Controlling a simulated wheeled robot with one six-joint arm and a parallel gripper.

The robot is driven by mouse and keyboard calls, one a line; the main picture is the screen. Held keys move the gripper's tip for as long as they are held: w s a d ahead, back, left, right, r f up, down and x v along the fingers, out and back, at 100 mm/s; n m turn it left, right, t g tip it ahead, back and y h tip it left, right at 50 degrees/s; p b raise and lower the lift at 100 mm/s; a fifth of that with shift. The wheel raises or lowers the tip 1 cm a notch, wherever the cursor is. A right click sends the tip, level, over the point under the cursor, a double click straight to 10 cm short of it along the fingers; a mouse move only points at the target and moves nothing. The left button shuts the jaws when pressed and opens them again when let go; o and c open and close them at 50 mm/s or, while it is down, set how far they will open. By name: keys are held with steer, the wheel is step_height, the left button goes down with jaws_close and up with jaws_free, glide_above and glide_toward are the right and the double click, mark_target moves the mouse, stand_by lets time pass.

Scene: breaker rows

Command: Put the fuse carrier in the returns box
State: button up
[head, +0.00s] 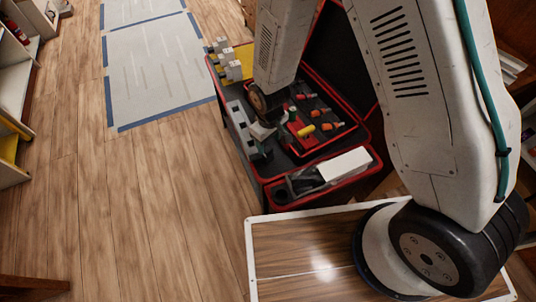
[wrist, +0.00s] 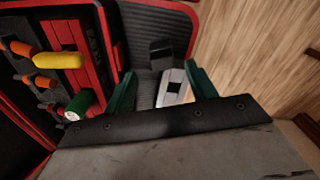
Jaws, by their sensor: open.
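My gripper (head: 263,132) is over the left part of a red-rimmed black case in the head view. In the wrist view its two green fingers (wrist: 161,88) stand apart. A pale grey piece with a dark square opening (wrist: 172,84) shows between them, nearer the right finger; I cannot tell whether they touch. A black block (wrist: 160,52) lies just beyond it on ribbed black lining. I cannot tell for certain which piece is the fuse carrier. A grey-and-white open container (head: 318,175) sits at the case's near end and may be the returns box; no label is readable.
A red block (wrist: 82,60) with a yellow cylinder (wrist: 58,60) and orange-ended plugs stands left of my gripper, near a green cylinder (wrist: 78,104). Grey breakers (head: 229,62) line the case's far left.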

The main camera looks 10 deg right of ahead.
mark_target(268, 148)
step_height(268, 148, down, 6)
steer(key=shift+w+a+r, duration=0.1)
steer(key=shift+a+r, duration=0.05)
steer(key=shift+r, duration=0.05)
steer(key=c, duration=1)
steer(key=shift+r, duration=0.1)
steer(key=shift+c, duration=0.2)
